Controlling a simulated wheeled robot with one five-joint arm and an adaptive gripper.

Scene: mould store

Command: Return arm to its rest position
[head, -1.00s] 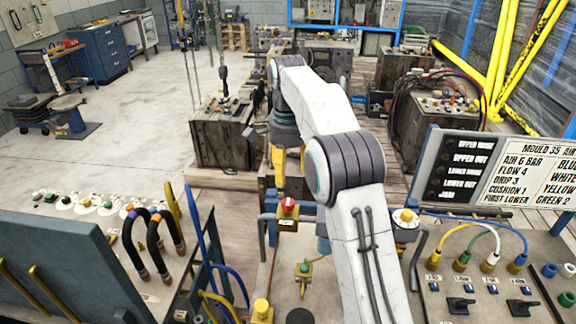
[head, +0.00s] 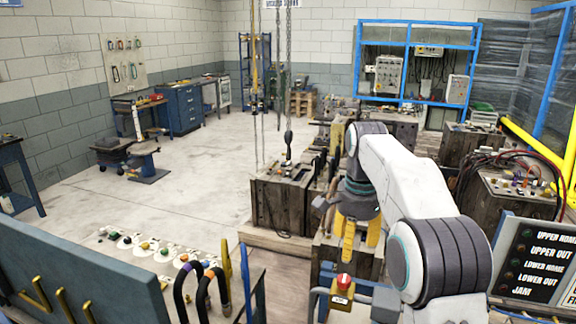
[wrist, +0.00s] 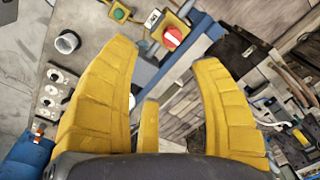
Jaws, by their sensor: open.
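My gripper (head: 358,240) hangs from my white arm right of the middle in the head view, its yellow fingers pointing down. In the wrist view my gripper (wrist: 168,95) shows its yellow fingers spread wide with nothing between them. It is open and empty. Below and beyond it are a red emergency button (wrist: 172,37) and a green button (wrist: 119,14). The red button (head: 343,282) also shows in the head view, just below my gripper and apart from it. My arm is bent, with its elbow joint nearest the camera.
A sign board (head: 530,262) and a cable-topped mould block (head: 510,195) stand at right. A blue-grey panel (head: 85,275) stands at front left. Wooden mould blocks (head: 280,205) and hanging chains lie beyond my arm. The concrete floor (head: 190,160) at left is mostly clear.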

